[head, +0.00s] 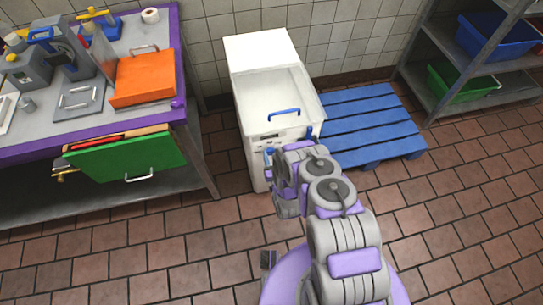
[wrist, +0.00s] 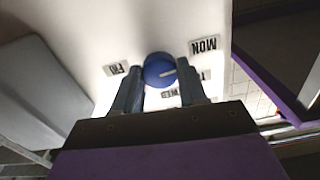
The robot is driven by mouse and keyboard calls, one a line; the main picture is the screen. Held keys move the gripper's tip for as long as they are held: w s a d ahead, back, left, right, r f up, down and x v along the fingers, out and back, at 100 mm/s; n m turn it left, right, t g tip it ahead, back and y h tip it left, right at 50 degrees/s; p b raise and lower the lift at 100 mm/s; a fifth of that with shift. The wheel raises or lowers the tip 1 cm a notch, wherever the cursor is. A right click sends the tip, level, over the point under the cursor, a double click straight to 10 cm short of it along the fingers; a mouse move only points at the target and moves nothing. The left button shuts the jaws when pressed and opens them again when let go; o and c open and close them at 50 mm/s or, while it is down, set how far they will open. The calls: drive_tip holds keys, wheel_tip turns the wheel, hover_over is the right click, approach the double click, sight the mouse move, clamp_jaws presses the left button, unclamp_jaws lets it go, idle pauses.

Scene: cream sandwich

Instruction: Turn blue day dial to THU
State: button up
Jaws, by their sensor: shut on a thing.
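The blue day dial (wrist: 157,63) is round with a short white mark and sits on a white panel in the wrist view. The mark lies toward the picture's right side of the dial. My gripper (wrist: 161,74) is shut on the dial, one finger on each side. The label FRI (wrist: 116,68) is left of it. MON (wrist: 205,46) is to the right and upside down. WED (wrist: 182,92) is partly hidden behind the right finger, with another label half covered there. No THU label is readable. In the head view my gripper (head: 283,178) is at the white machine's front.
The white machine (head: 262,52) has a lid with a blue handle (head: 284,112). A blue pallet (head: 370,120) lies to its right. A purple-edged table (head: 90,145) with an open green drawer (head: 125,157) stands left. Shelving with crates (head: 465,85) is far right. Tiled floor is clear in front.

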drive_tip(key=m, duration=0.5)
drive_tip(key=shift+m, duration=0.4)
drive_tip(key=m, duration=0.5)
drive_tip(key=shift+f+m, duration=0.1)
drive_tip(key=shift+m, duration=0.9)
drive_tip(key=shift+s+d+f+m, duration=0.1)
drive_tip(key=shift+m, duration=1.95)
drive_tip(key=shift+s+d+f+m, duration=0.1)
drive_tip(key=shift+m, duration=1.95)
drive_tip(key=o, duration=0.8)
drive_tip(key=shift+o, duration=1.3)
drive_tip(key=shift+w+r, duration=0.1)
